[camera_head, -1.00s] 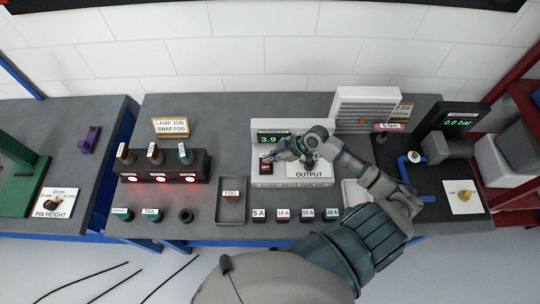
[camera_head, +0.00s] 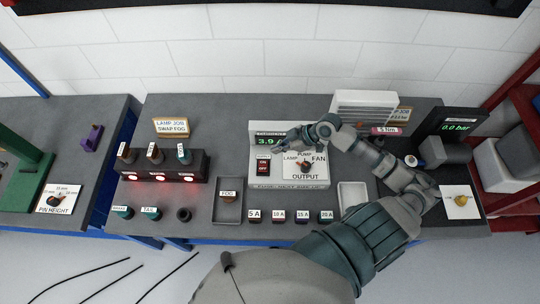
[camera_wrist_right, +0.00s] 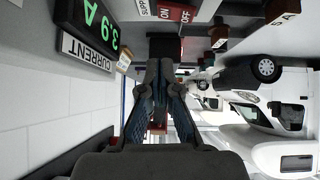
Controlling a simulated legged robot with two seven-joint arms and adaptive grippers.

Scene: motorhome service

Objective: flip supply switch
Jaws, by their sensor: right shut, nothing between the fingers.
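The supply switch (camera_head: 263,167) is a small red rocker marked ON and OFF on the left of the pale output panel (camera_head: 288,183). In the right wrist view the red switch (camera_wrist_right: 176,13) is at the top centre, beyond the fingertips. Which way it is tipped I cannot tell. My right gripper (camera_head: 281,146) is shut and empty, just behind the switch in the head view, in front of the current display (camera_head: 266,140). The fingers (camera_wrist_right: 158,68) also show in the right wrist view, apart from the switch as far as I can see. My left gripper is not in view.
A selector knob (camera_head: 304,166) marked PUMP, FAN and LAMP is right of the switch. A row of fuses (camera_head: 278,216) and a tray (camera_head: 229,214) lie in front. The lit lamp box (camera_head: 163,168) stands left. A white tray (camera_head: 352,196) is right of the panel.

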